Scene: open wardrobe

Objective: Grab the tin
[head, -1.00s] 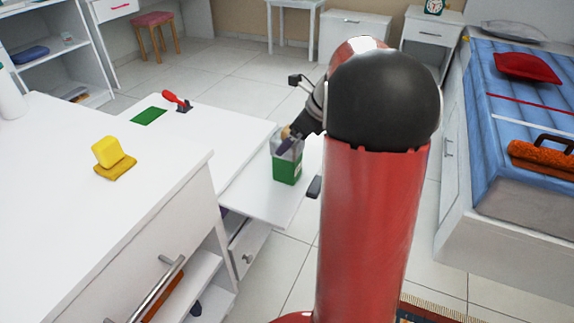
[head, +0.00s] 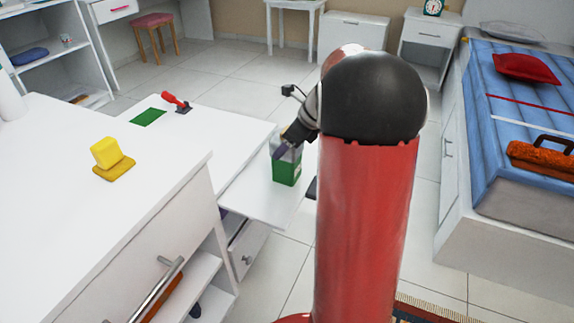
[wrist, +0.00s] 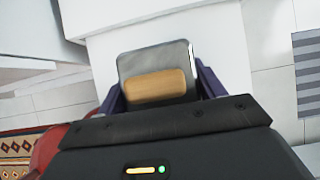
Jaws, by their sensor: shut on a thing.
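The tin (head: 287,170) is a green and grey box standing upright on the white pull-out board in the head view. In the wrist view the top of the tin (wrist: 155,62) is grey, with a tan block-like part (wrist: 155,86) on it. My gripper (head: 288,147) reaches down onto the tin from above. Its two dark purple fingers sit on either side of the tin in the wrist view (wrist: 160,88), shut on it. The tin's lower edge looks to be at the board, and I cannot tell whether it is lifted.
The white board (head: 245,195) around the tin is mostly clear. A red-handled tool (head: 176,101) and a green sheet (head: 148,117) lie on the white surface behind. A yellow block (head: 106,152) sits on a white cabinet at left. A bed (head: 530,130) stands at right.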

